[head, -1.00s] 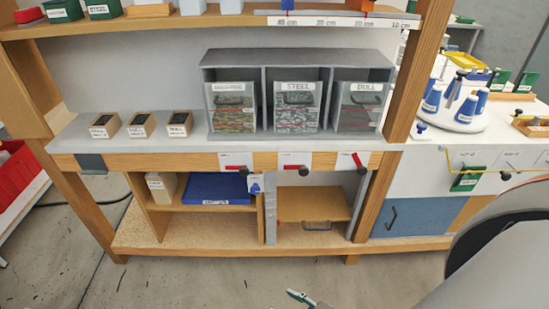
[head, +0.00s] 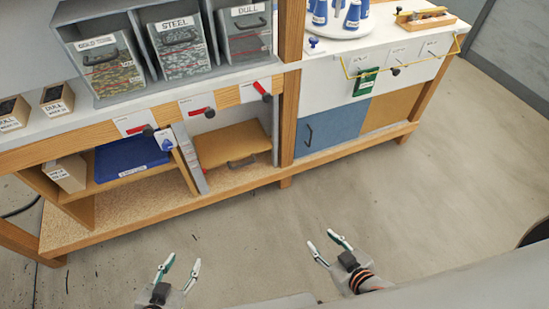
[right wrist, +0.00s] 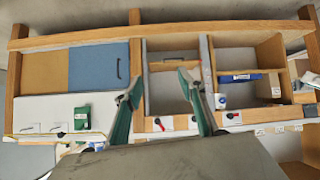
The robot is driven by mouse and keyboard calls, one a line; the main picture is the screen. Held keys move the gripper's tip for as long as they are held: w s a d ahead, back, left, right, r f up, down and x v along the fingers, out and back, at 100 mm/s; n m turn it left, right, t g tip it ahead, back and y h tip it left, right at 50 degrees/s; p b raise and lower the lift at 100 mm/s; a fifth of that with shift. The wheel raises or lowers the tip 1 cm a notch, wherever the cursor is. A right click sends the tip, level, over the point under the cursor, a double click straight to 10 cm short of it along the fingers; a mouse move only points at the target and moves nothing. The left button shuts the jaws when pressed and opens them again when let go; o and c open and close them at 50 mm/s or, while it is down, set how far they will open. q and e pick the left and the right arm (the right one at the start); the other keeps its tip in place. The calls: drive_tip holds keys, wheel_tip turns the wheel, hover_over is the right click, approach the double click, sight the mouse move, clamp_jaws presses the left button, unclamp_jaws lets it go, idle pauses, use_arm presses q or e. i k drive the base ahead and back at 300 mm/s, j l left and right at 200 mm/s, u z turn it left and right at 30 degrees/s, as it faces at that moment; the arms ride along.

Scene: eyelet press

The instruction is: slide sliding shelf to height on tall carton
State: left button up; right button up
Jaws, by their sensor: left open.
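The sliding shelf (head: 235,142) is a light wooden board with a dark handle on its front, low in the open bay under the bench. It also shows upside down in the right wrist view (right wrist: 172,67). A cream carton (head: 68,174) with a label, probably the tall carton, stands in the compartment further left. My left gripper (head: 183,261) is open and empty above the floor in front of the bench. My right gripper (head: 322,241) is open and empty, further right. Both are apart from the shelf. The right fingers also show in the right wrist view (right wrist: 160,84).
A blue tray (head: 130,156) lies beside the cream carton. A grey upright (head: 191,163) borders the shelf bay on the left, a wooden post (head: 291,100) on the right. A blue cabinet door (head: 333,128) is beyond it. The floor (head: 400,215) in front is clear.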

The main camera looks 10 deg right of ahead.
sight(222, 146)
drive_tip(key=i+j, duration=0.15)
drive_tip(key=j, duration=0.2)
drive_tip(key=i+j+z, duration=0.15)
drive_tip(key=j, duration=0.25)
drive_tip(key=i+j, duration=0.1)
drive_tip(key=j, duration=0.25)
drive_tip(key=i+j+z, duration=0.1)
drive_tip(key=j, duration=0.3)
drive_tip(key=i, duration=0.05)
